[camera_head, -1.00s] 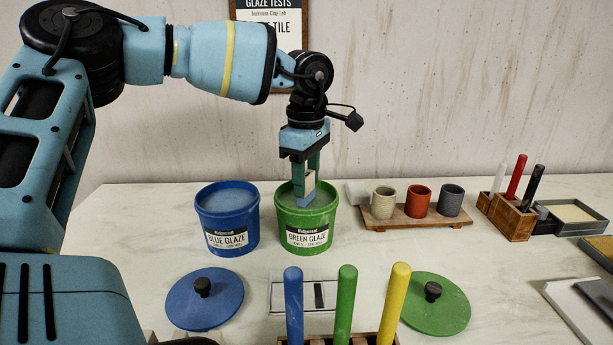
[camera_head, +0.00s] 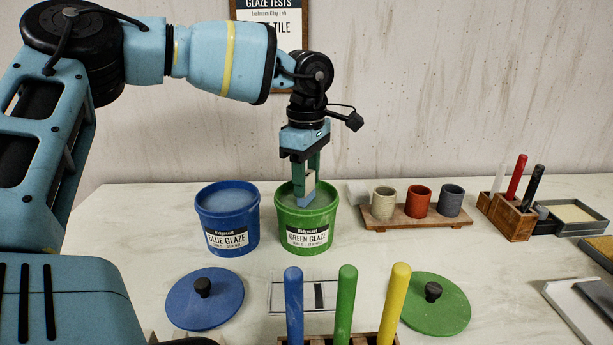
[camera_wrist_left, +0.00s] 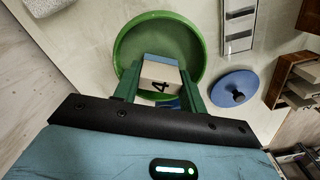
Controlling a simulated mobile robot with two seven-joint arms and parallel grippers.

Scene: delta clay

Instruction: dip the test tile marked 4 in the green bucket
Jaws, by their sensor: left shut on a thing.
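My left gripper (camera_head: 306,178) is shut on a pale test tile (camera_head: 309,184) and holds it upright over the mouth of the green bucket (camera_head: 306,233). In the left wrist view the tile (camera_wrist_left: 159,77) shows a black 4, between the green fingers of the gripper (camera_wrist_left: 160,88). The green bucket (camera_wrist_left: 128,48) lies open below it. The tile's lower end is inside the rim in the head view; I cannot tell whether it touches the glaze. My right gripper is not in view.
An open blue bucket (camera_head: 228,235) stands close to the left. A blue lid (camera_head: 215,305) and a green lid (camera_head: 440,310) lie in front. Blue, green and yellow handles (camera_head: 399,290) stand upright at the near edge. A wooden board (camera_head: 412,220) with three cups is at right.

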